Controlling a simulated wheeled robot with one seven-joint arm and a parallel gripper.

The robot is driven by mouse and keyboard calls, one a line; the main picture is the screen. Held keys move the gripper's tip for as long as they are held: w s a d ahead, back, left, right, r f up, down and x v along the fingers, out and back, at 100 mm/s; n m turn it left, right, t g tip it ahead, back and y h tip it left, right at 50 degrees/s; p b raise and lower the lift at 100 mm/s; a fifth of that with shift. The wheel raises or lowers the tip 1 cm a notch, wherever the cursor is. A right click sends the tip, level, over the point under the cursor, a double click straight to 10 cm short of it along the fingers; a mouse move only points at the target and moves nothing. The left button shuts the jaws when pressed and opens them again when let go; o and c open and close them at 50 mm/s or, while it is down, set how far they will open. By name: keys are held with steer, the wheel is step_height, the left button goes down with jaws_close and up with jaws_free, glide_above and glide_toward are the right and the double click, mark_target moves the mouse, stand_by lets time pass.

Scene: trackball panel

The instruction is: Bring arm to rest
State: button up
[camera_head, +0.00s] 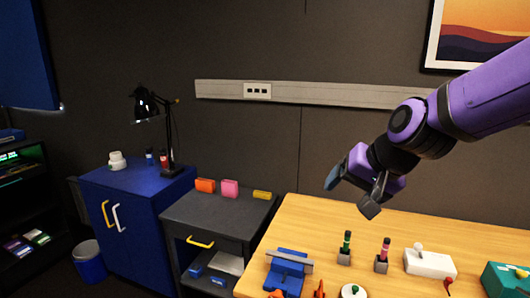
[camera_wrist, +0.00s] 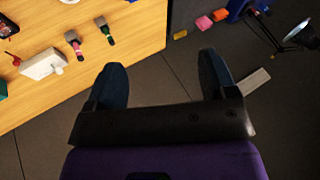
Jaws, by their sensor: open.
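My purple arm reaches in from the right in the head view. My gripper (camera_head: 349,192) hangs in the air above the back edge of the wooden table (camera_head: 312,222), with its dark fingers spread and nothing between them. In the wrist view my gripper (camera_wrist: 162,82) is also open and empty, with grey floor or wall surface between the fingers. A white trackball unit (camera_head: 430,263) with a pale ball stands on the table below and to the right of the gripper, apart from it. The trackball unit also shows in the wrist view (camera_wrist: 42,64).
Green (camera_head: 346,246) and pink (camera_head: 383,254) markers stand in holders on the table. A blue device (camera_head: 287,270) and a teal box (camera_head: 505,280) lie near the front. A dark drawer cabinet (camera_head: 215,222) and blue cabinet (camera_head: 140,200) with a black lamp (camera_head: 146,105) stand left. Air around the gripper is clear.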

steer(key=s+d+r+n+h, duration=0.1)
steer(key=s+d+r+h, duration=0.1)
steer(key=s+d, duration=0.5)
steer(key=s+d+r+n+h, duration=0.2)
steer(key=s+d, duration=0.4)
steer(key=s, duration=0.4)
steer(key=shift+d+r+g, duration=0.3)
steer(key=shift+d+r, duration=0.05)
steer(key=shift+r, duration=0.45)
